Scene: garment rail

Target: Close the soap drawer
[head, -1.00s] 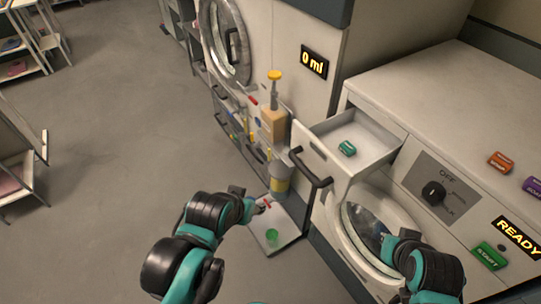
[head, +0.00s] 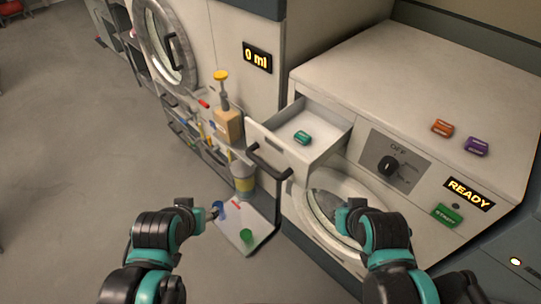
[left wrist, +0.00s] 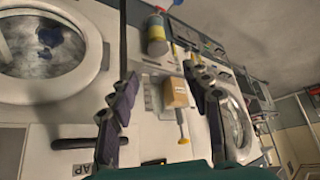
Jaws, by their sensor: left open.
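The soap drawer (head: 258,140) sticks out open from the upper left of the washer front in the head view, with a dark bar handle (head: 268,162) on its face. A green pod (head: 303,138) lies inside it. In the left wrist view a dark handle (left wrist: 78,143) and a partly cut-off label ending in "AP" (left wrist: 76,169) show at lower left. My left gripper (head: 216,212) is open and empty, in front of and to the left of the drawer, apart from the handle. Its spread fingers show in the left wrist view (left wrist: 160,98). My right gripper (head: 345,210) is by the round washer door; its fingers are unclear.
The washer (head: 400,70) has a dial (head: 388,167), a READY display (head: 469,194) and a green button (head: 446,214). A pump bottle (head: 228,122) and a yellow-banded bottle (head: 244,181) stand left of the drawer. A low tray (head: 262,238) lies below. Open floor is at left.

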